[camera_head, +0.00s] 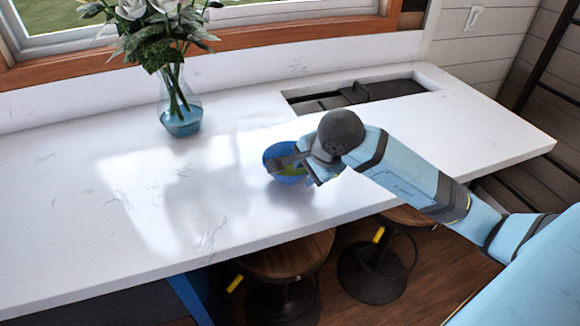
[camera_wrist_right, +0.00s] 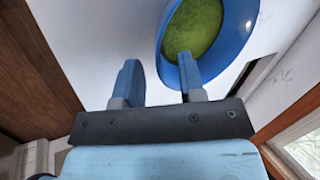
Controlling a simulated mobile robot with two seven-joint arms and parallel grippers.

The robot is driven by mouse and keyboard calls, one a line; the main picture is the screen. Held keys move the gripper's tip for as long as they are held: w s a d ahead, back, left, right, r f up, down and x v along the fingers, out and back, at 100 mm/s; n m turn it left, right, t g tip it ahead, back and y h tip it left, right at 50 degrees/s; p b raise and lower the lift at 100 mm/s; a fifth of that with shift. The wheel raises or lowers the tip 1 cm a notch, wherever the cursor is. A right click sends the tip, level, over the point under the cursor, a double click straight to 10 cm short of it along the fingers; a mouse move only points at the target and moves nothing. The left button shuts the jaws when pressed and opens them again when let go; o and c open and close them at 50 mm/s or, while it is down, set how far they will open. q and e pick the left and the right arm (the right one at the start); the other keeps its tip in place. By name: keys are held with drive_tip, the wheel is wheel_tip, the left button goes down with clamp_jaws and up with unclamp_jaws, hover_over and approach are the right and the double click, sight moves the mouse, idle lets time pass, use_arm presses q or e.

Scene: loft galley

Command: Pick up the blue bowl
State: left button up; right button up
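The blue bowl (camera_head: 271,152) stands on the white counter, near its front edge, with a green inside. It also shows in the right wrist view, where its blue rim (camera_wrist_right: 242,40) surrounds the green interior. My right gripper (camera_head: 296,168) is at the bowl and covers part of it in the head view. In the right wrist view my right gripper (camera_wrist_right: 158,66) has its two fingers apart, with one overlapping the bowl's near wall and the other outside it. Whether the fingers touch the bowl cannot be told. My left gripper is not in view.
A glass vase (camera_head: 180,113) with white flowers stands at the back left on the white counter (camera_head: 70,190). A recessed sink (camera_head: 365,92) lies behind my right arm. Round wooden stools (camera_head: 285,255) stand under the front edge. The left counter is clear.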

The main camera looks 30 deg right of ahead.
sight(304, 176)
drive_tip(key=x, duration=0.3)
drive_tip(key=shift+w+f, duration=0.15)
drive_tip(key=shift+f, duration=0.05)
drive_tip(key=shift+d, duration=0.1)
clamp_jaws()
drive_tip(key=shift+r, duration=0.15)
wheel_tip(304, 176, up, 20)
idle(0.3)
